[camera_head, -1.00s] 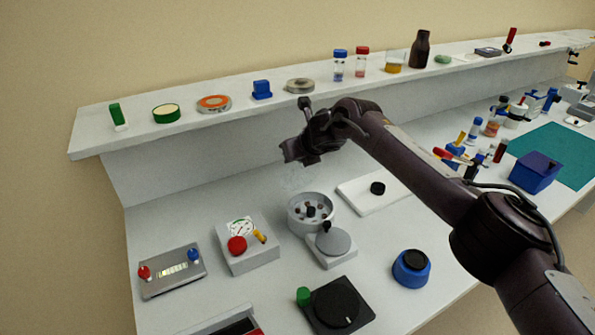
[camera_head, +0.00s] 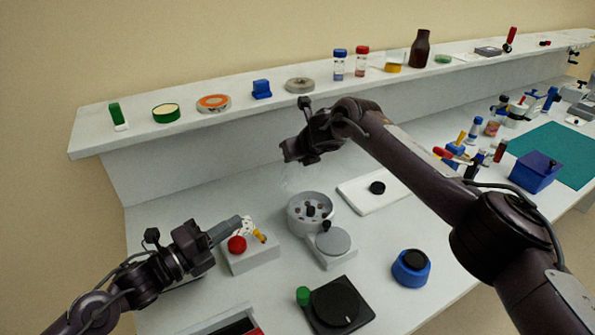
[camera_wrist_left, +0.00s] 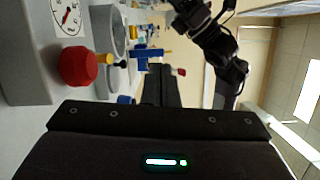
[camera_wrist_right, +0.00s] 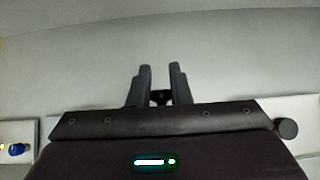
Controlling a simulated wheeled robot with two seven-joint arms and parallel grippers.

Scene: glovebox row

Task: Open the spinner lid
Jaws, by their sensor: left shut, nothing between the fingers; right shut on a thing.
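The spinner (camera_head: 301,222) is an open grey round bowl on the bench, with a dark hub and several dark holes showing inside. My right gripper (camera_head: 287,151) is above and behind the bowl, near the shelf front. In the right wrist view, its fingers (camera_wrist_right: 160,85) are shut on a small dark knob (camera_wrist_right: 160,98). A faint clear shape, apparently the spinner lid (camera_head: 288,176), hangs below this gripper, apart from the bowl; its outline is hard to see. My left gripper (camera_head: 236,224) is shut and empty, over the gauge box left of the spinner.
The gauge box (camera_head: 250,262) has a red knob (camera_head: 237,244) and a yellow lever. A grey-disc device (camera_head: 333,243) stands close in front of the spinner. A white plate (camera_head: 360,197) lies to its right. The shelf (camera_head: 220,118) holds jars and vials.

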